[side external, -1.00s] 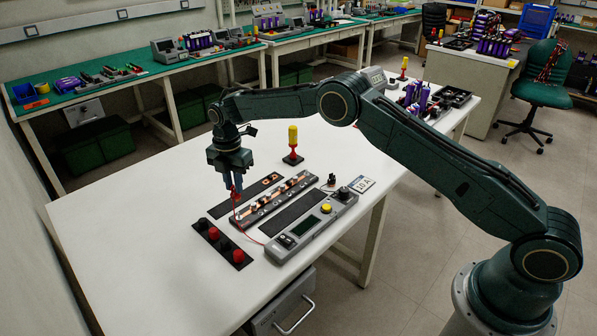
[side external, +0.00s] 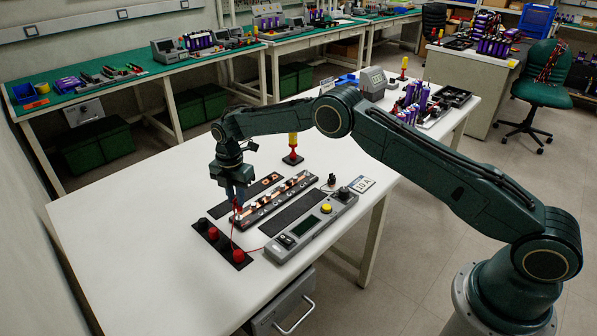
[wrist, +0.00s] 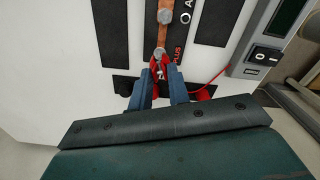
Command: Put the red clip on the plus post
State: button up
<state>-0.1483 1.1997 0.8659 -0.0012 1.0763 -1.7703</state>
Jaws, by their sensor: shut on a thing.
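My gripper (side external: 236,196) has its two blue fingers closed on the red clip (wrist: 158,66), which also shows in the side view just below the fingertips. A red lead runs from the clip to the right. In the wrist view the clip's tip is at the silver bolt-like post (wrist: 160,53) at the near end of the copper bar, beside the word PLUS (wrist: 178,52). The clip looks in contact with the post or right over it; I cannot tell whether its jaws grip it. The side view hides the post behind the fingers and clip.
The grey tester (side external: 312,228) with a yellow button stands right of the busbar board (side external: 283,197). A black strip (side external: 222,241) with red and black knobs lies in front. A yellow-handled tool (side external: 292,148) stands behind. The left of the table is clear.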

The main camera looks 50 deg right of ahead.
jog(key=shift+f, duration=1.05)
jog(key=shift+f, duration=0.25)
jog(key=o, duration=0.9)
jog(key=shift+r, duration=0.1)
jog(key=shift+r, duration=2.9)
